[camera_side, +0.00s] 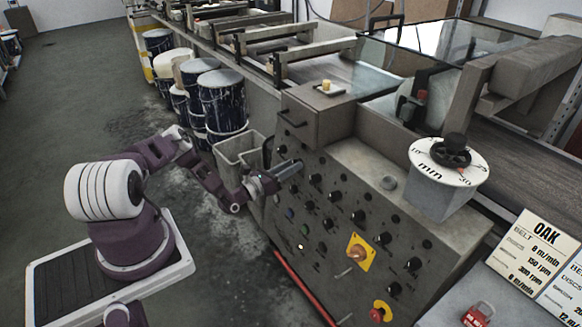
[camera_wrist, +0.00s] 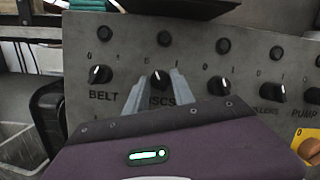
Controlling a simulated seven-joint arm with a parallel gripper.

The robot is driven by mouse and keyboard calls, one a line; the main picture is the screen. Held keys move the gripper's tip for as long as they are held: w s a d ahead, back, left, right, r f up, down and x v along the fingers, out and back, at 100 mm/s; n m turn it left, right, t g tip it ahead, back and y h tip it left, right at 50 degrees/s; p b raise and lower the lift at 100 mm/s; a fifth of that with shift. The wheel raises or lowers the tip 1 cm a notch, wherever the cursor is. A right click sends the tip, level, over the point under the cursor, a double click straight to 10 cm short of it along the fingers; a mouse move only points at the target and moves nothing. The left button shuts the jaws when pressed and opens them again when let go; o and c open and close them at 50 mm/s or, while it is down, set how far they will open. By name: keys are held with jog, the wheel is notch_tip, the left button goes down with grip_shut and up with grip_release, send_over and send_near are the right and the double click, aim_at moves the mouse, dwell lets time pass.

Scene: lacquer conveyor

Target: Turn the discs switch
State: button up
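The discs switch (camera_wrist: 160,79) is a black knob with a white mark on the grey control panel (camera_side: 340,215), above the partly covered label "DISCS". In the wrist view, my gripper (camera_wrist: 158,80) has its two grey fingers apart, one on each side of this knob. I cannot tell whether either finger touches it. In the side view, my gripper (camera_side: 290,170) points at the upper left part of the panel and hides the knob in front of it.
The belt switch (camera_wrist: 99,75) is close on the left, and another knob (camera_wrist: 219,86) is close on the right. A yellow-plated switch (camera_side: 357,252) and a red button (camera_side: 380,311) are lower on the panel. A grey bin (camera_side: 238,150) stands beside the panel.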

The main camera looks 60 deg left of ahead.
jog(key=o, duration=0.3)
jog(key=s, duration=0.7)
jog(key=shift+d+f, duration=0.15)
jog(key=shift+f, duration=0.25)
